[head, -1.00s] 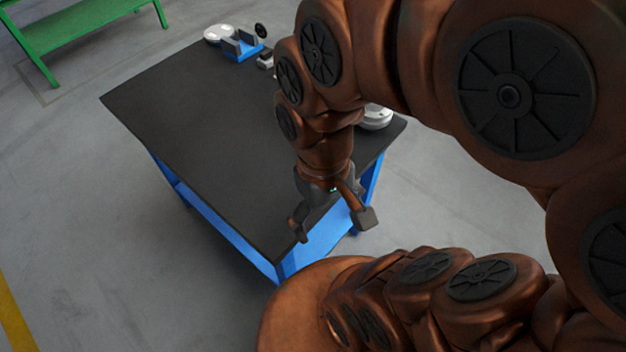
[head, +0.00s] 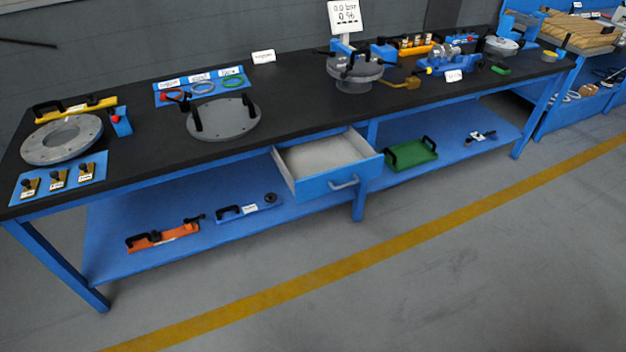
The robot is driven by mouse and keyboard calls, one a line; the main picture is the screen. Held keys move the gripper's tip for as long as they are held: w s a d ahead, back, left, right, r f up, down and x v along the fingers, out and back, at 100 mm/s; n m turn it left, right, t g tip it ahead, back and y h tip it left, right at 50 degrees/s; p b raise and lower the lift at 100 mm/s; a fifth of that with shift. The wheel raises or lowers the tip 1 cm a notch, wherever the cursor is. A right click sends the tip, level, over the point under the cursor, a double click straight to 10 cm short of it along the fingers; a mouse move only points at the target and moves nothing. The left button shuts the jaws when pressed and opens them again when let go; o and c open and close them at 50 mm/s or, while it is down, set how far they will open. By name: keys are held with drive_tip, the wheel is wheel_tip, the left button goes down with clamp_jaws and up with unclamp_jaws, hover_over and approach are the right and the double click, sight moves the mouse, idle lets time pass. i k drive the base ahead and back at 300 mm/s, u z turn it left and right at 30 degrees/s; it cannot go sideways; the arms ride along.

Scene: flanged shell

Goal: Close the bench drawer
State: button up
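The bench drawer (head: 314,190) is blue with a pale, empty-looking inside and a grey bar handle (head: 345,183) on its front. It stands pulled out from under the black top of the long blue workbench (head: 300,108), near the middle of the bench. My gripper is not in the head view now, so its state is hidden.
A lower shelf (head: 110,238) holds an orange tool (head: 163,236) and a green tray (head: 411,153). Flanged discs, including a grey one with black handles (head: 222,119), lie on top. Grey floor (head: 420,285) with a yellow line is clear in front.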

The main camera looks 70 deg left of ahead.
sight(319, 167)
drive_tip(key=u, duration=2.35)
drive_tip(key=k, duration=0.55)
drive_tip(key=u, duration=0.45)
drive_tip(key=i, duration=1.65)
drive_tip(key=z, duration=0.1)
